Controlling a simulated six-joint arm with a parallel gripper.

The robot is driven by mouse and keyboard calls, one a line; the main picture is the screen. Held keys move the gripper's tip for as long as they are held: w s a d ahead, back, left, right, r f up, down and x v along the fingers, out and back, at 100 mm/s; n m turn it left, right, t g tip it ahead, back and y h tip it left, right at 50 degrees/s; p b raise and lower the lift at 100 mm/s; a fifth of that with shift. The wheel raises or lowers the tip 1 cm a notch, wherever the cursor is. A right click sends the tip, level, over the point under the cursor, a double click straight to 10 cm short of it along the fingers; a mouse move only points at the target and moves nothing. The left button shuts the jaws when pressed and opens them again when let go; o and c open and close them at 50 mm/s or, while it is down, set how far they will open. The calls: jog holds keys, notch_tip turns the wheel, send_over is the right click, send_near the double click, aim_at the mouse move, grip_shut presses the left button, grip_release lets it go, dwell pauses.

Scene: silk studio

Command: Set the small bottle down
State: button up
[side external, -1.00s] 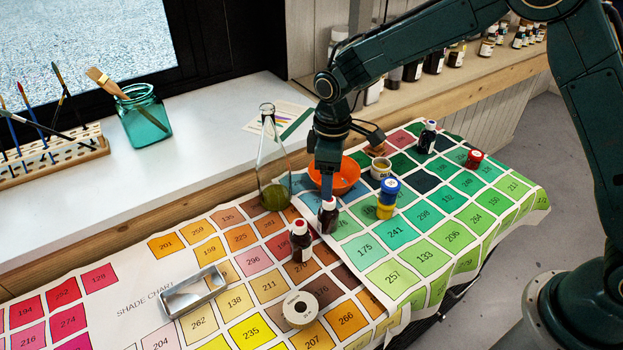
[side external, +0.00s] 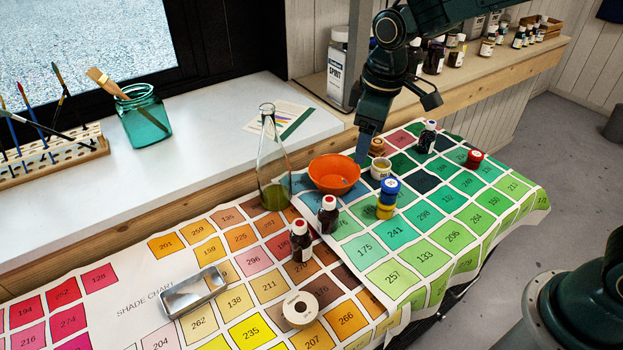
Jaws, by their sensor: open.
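A small dark bottle with a red and white cap (side external: 327,215) stands upright on the shade chart, near the left edge of its green sheet. A similar small dark bottle (side external: 301,241) stands upright just in front and to the left of it. My gripper (side external: 361,158) is up and to the right of both bottles, beside the far right rim of the orange bowl (side external: 335,174). It is open with nothing seen in it. The gap between its fingers is hard to make out from this side.
A tall glass bottle (side external: 273,165) stands left of the bowl. Stacked blue and yellow pots (side external: 387,198), a small open pot (side external: 380,168) and another dark bottle (side external: 427,137) stand on the green sheet (side external: 430,224). A tape roll (side external: 300,309) and metal tin (side external: 193,292) lie in front.

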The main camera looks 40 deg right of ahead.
jog(key=s+d+r+m+t, duration=0.1)
jog(key=s+d+r+m, duration=0.1)
jog(key=s, duration=0.5)
jog(key=s+d+r+m+t, duration=0.1)
jog(key=s+d+r, duration=0.3)
jog(key=s, duration=0.4)
jog(key=s+d+r+m+t, duration=0.2)
jog(key=s+d+r+m, duration=0.1)
jog(key=s, duration=0.5)
jog(key=shift+s+d+r, duration=0.15)
jog(key=shift+s+r, duration=0.05)
jog(key=shift+r, duration=0.35)
jog(key=shift+o, duration=0.4)
jog(key=shift+s+d+f+m, duration=0.1)
jog(key=shift+s+f+m, duration=0.1)
jog(key=shift+s+m, duration=0.3)
